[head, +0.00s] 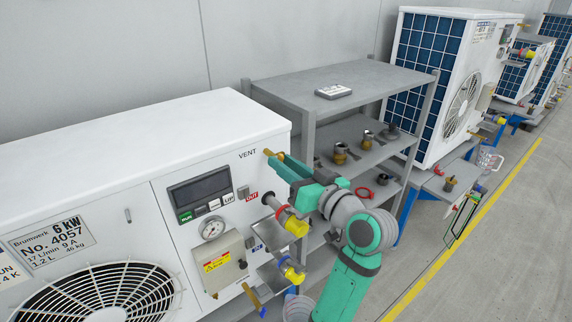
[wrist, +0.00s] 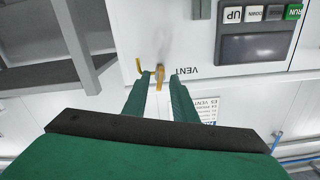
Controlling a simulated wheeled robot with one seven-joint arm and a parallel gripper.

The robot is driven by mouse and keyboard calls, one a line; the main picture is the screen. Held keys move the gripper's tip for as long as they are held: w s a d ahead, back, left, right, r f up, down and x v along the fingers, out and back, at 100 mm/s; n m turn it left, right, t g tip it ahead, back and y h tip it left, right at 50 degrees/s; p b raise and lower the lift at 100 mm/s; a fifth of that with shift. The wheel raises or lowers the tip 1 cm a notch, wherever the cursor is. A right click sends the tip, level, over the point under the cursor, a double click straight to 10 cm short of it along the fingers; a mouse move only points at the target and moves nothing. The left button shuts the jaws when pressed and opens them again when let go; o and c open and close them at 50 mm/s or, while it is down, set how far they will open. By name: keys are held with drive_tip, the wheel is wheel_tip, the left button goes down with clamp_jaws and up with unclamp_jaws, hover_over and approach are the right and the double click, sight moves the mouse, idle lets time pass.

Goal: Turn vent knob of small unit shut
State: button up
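The small white unit (head: 210,120), labelled 6 kW No. 4057, stands at the left. Its brass vent knob (head: 267,153) sticks out beside the printed word VENT near the upper right of the front. In the wrist view the knob (wrist: 160,76) shows in the gap between my two green fingertips. My gripper (head: 280,162) is open, with space visible on each side of the knob. A bent brass piece (wrist: 139,66) is beside the left finger. I cannot tell how far the fingers reach around the knob.
A grey shelf (head: 335,78) with fittings stands behind my arm.

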drive_tip(key=shift+c, duration=0.6)
clamp_jaws()
drive_tip(key=shift+m, duration=0.4)
drive_tip(key=shift+w+d+f+m, duration=0.1)
drive_tip(key=shift+m, duration=3.45)
drive_tip(key=shift+d+f+m, duration=0.1)
drive_tip(key=shift+m, duration=3.45)
